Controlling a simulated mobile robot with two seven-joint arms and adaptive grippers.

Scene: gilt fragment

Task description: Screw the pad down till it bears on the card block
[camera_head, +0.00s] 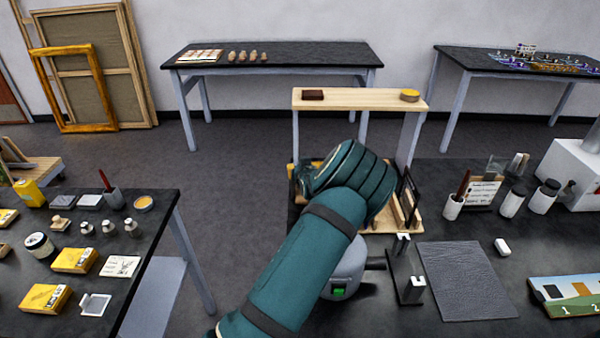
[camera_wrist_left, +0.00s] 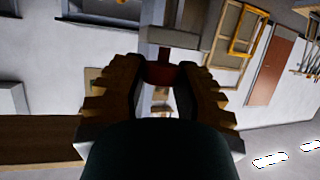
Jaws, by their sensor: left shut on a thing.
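My left arm reaches in from the bottom of the head view, and its teal wrist covers the left gripper there. In the left wrist view the left gripper (camera_wrist_left: 160,82) is shut on a dark red, rounded piece (camera_wrist_left: 161,73), which looks like a knob or handle. A grey bar (camera_wrist_left: 175,39) shows just beyond it. In the head view a wooden base with uprights (camera_head: 378,226) is partly visible behind my wrist. I cannot make out the pad or the card block, or whether they touch. My right gripper is not in view.
A pale wooden shelf (camera_head: 360,101) stands behind my wrist, bearing a dark red block (camera_head: 313,95) and a yellow tin (camera_head: 409,95). A dark metal stand (camera_head: 408,284) and a grey mat (camera_head: 466,281) lie to the right. Brush cups and jars stand farther right.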

